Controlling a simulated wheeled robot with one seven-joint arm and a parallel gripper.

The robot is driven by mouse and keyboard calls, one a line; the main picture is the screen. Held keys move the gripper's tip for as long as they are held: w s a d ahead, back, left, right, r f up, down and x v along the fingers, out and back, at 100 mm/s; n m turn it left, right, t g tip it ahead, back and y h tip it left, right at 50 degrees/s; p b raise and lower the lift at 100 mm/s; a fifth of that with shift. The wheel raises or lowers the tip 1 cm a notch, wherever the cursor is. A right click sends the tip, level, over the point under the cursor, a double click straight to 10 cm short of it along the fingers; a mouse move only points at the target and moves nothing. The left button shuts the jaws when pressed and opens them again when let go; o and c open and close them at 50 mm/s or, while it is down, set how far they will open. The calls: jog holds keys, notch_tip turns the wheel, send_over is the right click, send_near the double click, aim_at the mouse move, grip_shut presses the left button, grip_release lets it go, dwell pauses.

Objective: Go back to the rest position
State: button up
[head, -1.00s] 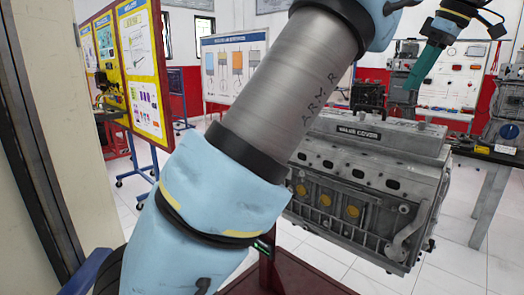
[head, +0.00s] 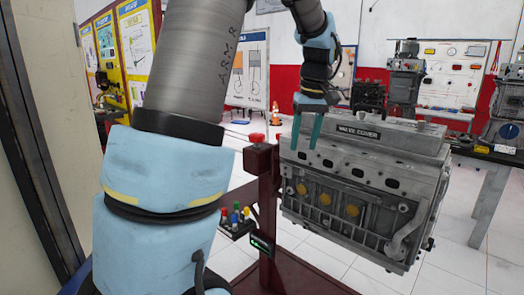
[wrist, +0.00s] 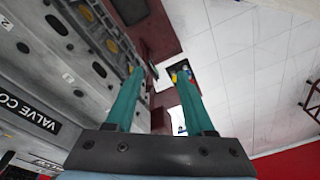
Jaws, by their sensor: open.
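My gripper (head: 304,146) hangs with its teal fingers pointing down at the upper left end of the engine in the head view. In the wrist view my gripper (wrist: 160,76) has its two fingers spread apart with nothing between them. The grey engine (head: 360,205) carries a valve cover (head: 358,133) and is on a dark red stand (head: 266,190). In the wrist view the engine (wrist: 62,62) lies along the left side, close beside the left finger. I cannot tell whether they touch.
A small holder with coloured knobs (head: 236,218) and a red button (head: 256,138) are on the stand's left side. A bench (head: 490,155) with equipment stands at the right. Display boards (head: 135,65) stand at the left. White floor shows around the stand.

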jog(key=s+a+f+m, duration=0.2)
jog(key=s+a+f, duration=0.4)
jog(key=a, duration=0.3)
jog(key=s+a+f+m+h, duration=0.1)
jog(key=s+a+f+m, duration=0.1)
jog(key=s+a+f, duration=0.5)
jog(key=shift+s+a, duration=0.85)
jog(key=shift+s, duration=0.05)
